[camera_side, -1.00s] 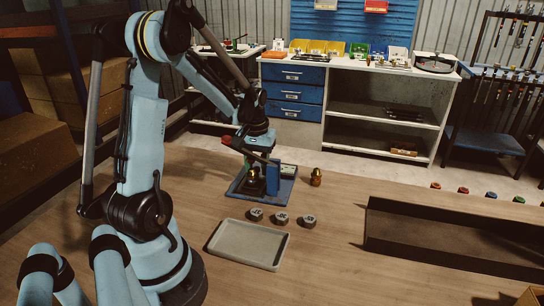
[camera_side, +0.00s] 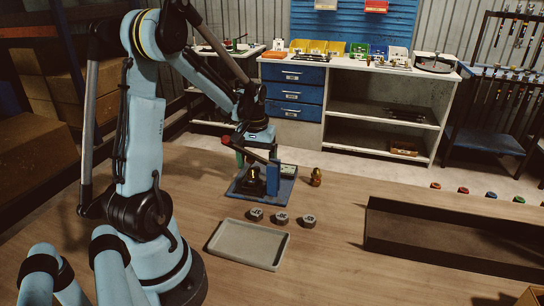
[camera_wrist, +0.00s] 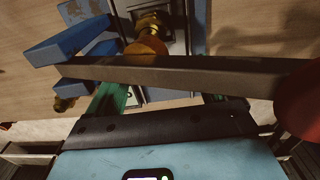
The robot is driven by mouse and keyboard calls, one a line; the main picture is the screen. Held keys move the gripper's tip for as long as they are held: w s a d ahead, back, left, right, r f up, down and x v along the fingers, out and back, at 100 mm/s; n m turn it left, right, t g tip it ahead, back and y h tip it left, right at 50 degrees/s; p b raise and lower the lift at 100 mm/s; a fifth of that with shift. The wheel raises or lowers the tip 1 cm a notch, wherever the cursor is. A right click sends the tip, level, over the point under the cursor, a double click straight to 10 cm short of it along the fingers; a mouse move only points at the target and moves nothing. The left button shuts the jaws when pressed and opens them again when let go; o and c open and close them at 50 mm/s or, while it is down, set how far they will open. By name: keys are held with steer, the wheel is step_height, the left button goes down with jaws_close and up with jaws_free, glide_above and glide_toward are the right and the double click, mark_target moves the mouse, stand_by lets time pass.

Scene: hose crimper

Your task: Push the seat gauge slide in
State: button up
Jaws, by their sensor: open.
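The crimper's blue base (camera_side: 250,192) sits on the bench, with a dark block, a blue upright (camera_side: 273,178) and a small display (camera_side: 288,171). A brass fitting (camera_wrist: 150,30) stands in it, seen from above in the wrist view. The long lever (camera_wrist: 180,75) crosses the wrist view to a red knob (camera_wrist: 302,100) at right. My gripper (camera_wrist: 160,98) is behind and above the crimper, its green fingers apart and empty, partly hidden by the lever. I cannot make out the seat gauge slide for certain; contact with it cannot be told.
Another brass fitting (camera_side: 315,178) stands right of the crimper. Several dark round dies (camera_side: 282,218) lie in front of it. A grey tray (camera_side: 222,240) lies nearer, and a long dark trough (camera_side: 450,246) is at right. Bench between them is clear.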

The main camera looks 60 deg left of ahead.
steer(key=shift+r, duration=4)
